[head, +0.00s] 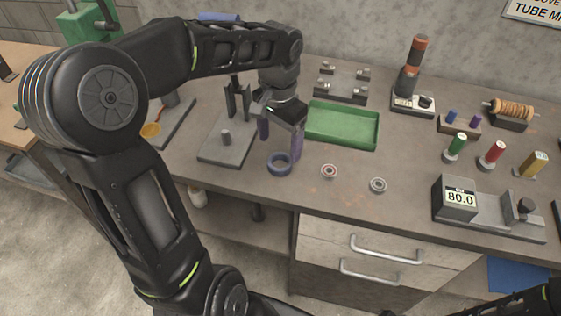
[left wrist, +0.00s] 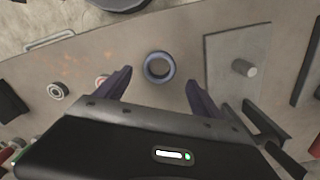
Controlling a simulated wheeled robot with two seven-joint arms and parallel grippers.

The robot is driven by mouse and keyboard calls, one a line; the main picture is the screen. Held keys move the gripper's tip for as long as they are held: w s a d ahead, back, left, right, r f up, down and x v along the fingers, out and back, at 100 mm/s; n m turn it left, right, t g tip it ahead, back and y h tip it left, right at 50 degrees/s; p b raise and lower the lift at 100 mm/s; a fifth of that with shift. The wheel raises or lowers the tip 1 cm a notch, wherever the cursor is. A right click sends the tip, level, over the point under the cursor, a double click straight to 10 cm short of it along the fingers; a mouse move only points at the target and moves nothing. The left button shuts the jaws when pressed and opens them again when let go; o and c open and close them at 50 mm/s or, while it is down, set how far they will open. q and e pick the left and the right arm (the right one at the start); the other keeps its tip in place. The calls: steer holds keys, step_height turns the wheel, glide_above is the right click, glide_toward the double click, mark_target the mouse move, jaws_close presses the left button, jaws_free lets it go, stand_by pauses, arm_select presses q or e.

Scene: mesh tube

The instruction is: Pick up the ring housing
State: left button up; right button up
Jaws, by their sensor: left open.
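The ring housing (head: 279,163) is a blue-purple ring lying flat on the bench near its front edge. It also shows in the left wrist view (left wrist: 159,67), its round hole facing up. My left gripper (head: 280,148) is open and empty, pointing down just above and behind the ring. In the left wrist view, its two purple fingers (left wrist: 159,80) stand apart, one on each side of the ring in the picture, with clear gaps. The ring rests on the bench, not held. My right gripper is not visible; only part of a dark arm shows at the bottom right.
Two small bearings (head: 329,171) (head: 378,185) lie right of the ring. A grey plate with a peg (head: 222,150) stands to the left. A green tray (head: 345,142) lies behind. A gauge reading 80.0 (head: 457,199) stands at the right front.

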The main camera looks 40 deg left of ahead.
mark_target(280, 158)
arm_select(q)
steer(key=shift+f, duration=0.45)
steer(key=shift+f, duration=0.1)
step_height(280, 158, down, 5)
steer(key=shift+f+p, duration=0.1)
steer(key=shift+p, duration=0.4)
steer(key=shift+c, duration=0.4)
jaws_close()
stand_by(0.5)
